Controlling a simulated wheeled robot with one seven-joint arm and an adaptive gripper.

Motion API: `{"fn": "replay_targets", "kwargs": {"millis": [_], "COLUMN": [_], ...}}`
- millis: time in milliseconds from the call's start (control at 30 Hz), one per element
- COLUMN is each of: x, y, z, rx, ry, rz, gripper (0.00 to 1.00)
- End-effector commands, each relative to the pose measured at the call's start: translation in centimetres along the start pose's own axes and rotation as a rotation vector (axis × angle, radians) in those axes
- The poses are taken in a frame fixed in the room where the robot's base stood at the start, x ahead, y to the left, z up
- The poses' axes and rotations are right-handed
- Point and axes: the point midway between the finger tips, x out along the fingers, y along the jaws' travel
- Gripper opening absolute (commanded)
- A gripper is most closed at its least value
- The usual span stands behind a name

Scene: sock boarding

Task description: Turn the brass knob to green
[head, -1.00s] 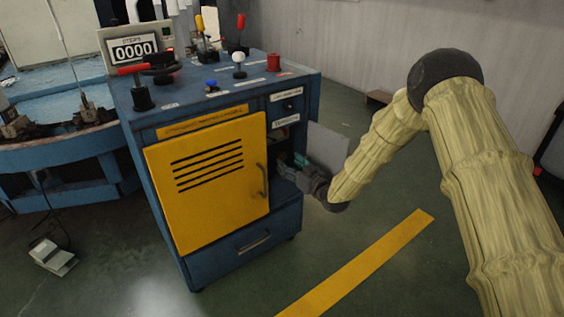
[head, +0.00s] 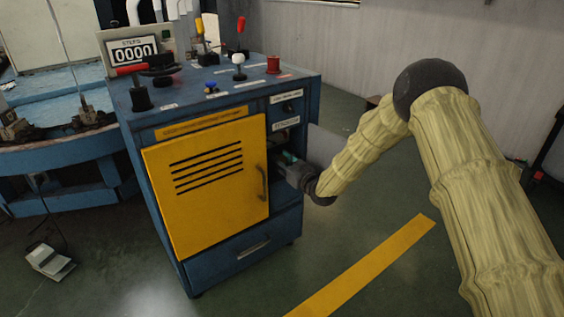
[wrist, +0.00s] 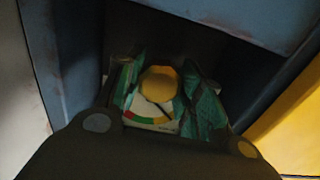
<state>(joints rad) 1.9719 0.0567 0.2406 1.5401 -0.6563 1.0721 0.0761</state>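The brass knob (wrist: 158,83) shows in the wrist view as a round yellow cap inside a dark recess. Below it is a pale dial plate (wrist: 150,122) with a band of green, yellow and red parts and a thin dark line. My gripper (wrist: 163,95) has its teal fingertips on either side of the knob, spread apart; firm contact cannot be made out. In the head view my gripper (head: 288,160) reaches into the open compartment at the right of the blue cabinet (head: 225,268). The knob is hidden there.
The yellow louvred door (head: 206,200) stands left of the compartment. Blue walls close in around my gripper in the wrist view. The cabinet top carries levers, buttons and a counter (head: 134,50) reading 0000.

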Motion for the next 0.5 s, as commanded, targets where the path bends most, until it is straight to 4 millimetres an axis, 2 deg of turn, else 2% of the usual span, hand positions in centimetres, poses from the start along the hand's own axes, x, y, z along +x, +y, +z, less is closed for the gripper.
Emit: {"fn": "replay_targets", "kwargs": {"millis": [267, 500], "x": [-0.03, -0.06], "y": [0.08, 0.14], "z": [-0.07, -0.29], "rx": [0.008, 0.09], "ry": [0.0, -0.001], "rz": [0.001, 0.002], "gripper": [0.13, 0.13]}}
